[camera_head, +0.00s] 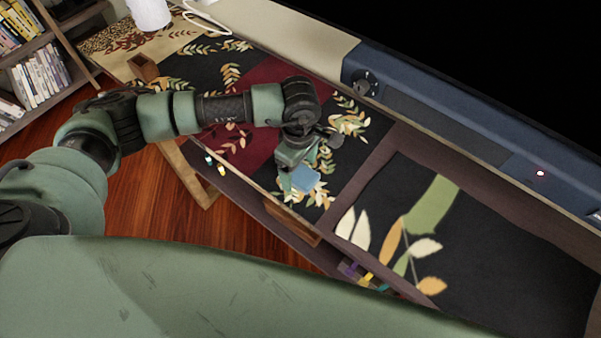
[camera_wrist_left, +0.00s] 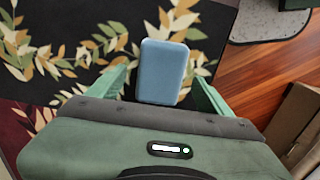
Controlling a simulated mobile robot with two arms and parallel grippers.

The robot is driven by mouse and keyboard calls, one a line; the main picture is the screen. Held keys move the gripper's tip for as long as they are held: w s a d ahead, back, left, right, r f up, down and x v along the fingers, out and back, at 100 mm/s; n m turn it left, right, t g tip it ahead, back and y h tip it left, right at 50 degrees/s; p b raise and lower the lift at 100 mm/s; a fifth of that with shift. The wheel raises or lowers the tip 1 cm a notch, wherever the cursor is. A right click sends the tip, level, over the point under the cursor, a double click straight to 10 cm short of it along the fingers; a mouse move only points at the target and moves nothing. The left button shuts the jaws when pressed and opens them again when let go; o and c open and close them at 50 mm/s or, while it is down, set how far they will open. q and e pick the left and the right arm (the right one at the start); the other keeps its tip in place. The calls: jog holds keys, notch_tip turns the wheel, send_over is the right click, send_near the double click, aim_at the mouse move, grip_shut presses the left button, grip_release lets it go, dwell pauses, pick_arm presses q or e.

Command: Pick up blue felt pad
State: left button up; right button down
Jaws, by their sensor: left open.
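The blue felt pad (camera_head: 306,178) lies on the leaf-patterned black and red cloth (camera_head: 338,196) in the head view, right by the fingers of my left gripper (camera_head: 291,170). In the left wrist view the pad (camera_wrist_left: 163,72) is a light blue rounded block. It sits between the two green fingers of my open left gripper (camera_wrist_left: 162,88), with its near end close to the palm. A gap shows on each side near the fingers. Whether a finger touches it I cannot tell. My right gripper is not in view.
A long dark blue device (camera_head: 430,105) stands along the back edge. A small wooden box (camera_head: 143,68) and a white object (camera_head: 150,12) are at the far left. A bookshelf (camera_head: 40,75) stands on the wooden floor (camera_head: 130,190). A larger leaf-patterned mat (camera_head: 500,245) lies to the right.

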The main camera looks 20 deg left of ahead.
aim_at(299, 173)
pick_arm(q)
jog(key=shift+f, duration=0.45)
jog(key=c, duration=1.6)
notch_tip(299, 173, up, 20)
jog(key=shift+r+b, duration=0.1)
jog(key=shift+b, duration=0.7)
